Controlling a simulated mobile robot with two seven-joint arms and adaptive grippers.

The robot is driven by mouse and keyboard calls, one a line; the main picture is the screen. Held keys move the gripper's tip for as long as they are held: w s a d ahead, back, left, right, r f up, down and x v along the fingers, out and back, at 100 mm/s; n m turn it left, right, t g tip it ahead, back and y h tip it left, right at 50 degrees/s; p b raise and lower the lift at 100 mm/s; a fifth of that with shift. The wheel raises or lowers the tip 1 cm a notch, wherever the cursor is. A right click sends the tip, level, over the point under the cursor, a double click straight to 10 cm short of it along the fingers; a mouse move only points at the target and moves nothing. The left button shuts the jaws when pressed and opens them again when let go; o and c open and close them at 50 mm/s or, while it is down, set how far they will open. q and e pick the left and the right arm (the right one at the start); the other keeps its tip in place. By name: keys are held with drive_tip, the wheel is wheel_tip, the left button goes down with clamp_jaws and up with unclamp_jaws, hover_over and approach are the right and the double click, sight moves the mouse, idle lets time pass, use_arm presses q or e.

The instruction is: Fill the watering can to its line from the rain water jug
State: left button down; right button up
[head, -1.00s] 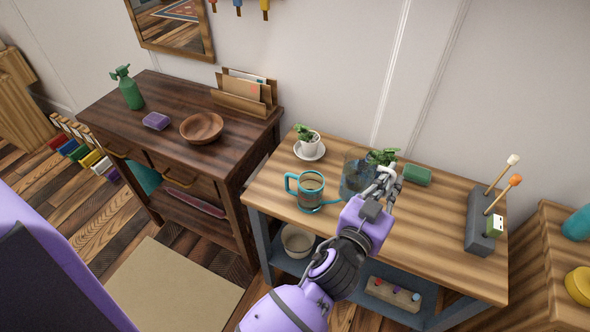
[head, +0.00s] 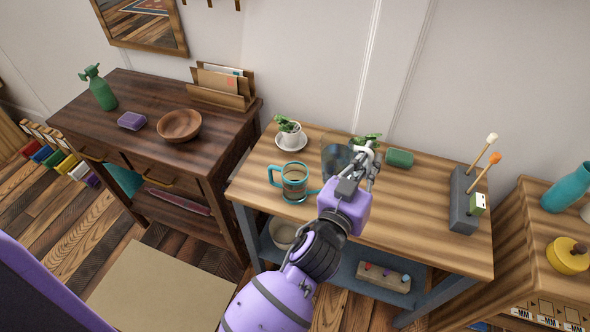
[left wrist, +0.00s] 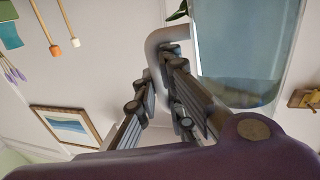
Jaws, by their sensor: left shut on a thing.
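The watering can (head: 295,183), clear-walled with a teal rim, handle and spout, stands upright on the striped wooden bench. Its handle points left and its spout right; I cannot make out its line or any water in it. The jug (head: 336,158), see-through and bluish, is just right of and behind the can. My left gripper (head: 370,163) is shut on the jug's pale handle. In the left wrist view the jug (left wrist: 240,50) looks upright with water in it, its handle between the fingers (left wrist: 165,80). I cannot tell whether its base touches the bench. My right gripper is not in view.
A potted plant on a saucer (head: 290,142) is behind the can. A green block (head: 399,158) lies behind the gripper. A grey holder (head: 463,200) with sticks stands at the bench's right end (head: 430,240). The bench's front right is clear.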

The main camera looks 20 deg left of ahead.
sight(351, 153)
use_arm(q)
drive_tip(key=shift+a+r+n, duration=0.1)
drive_tip(key=shift+r+n, duration=0.2)
drive_tip(key=shift+r, duration=0.05)
drive_tip(key=a+r+n, duration=0.1)
drive_tip(key=a+r+n+b, duration=0.1)
drive_tip(key=n, duration=0.1)
drive_tip(key=shift+a+t+b, duration=0.3)
drive_tip(key=shift+t, duration=0.1)
drive_tip(key=shift+w+a+r+n, duration=0.1)
drive_tip(key=shift+a+n, duration=0.15)
drive_tip(key=shift+n, duration=0.25)
drive_tip(key=shift+a+n+b, duration=0.4)
drive_tip(key=shift+n+b, duration=0.1)
drive_tip(key=shift+b, duration=0.05)
drive_tip(key=shift+a+r+n+b, duration=0.1)
drive_tip(key=shift+a+n+b, duration=0.2)
drive_tip(key=shift+a+n, duration=0.2)
drive_tip(key=shift+a+r+n, duration=0.1)
drive_tip(key=shift+r+n, duration=0.2)
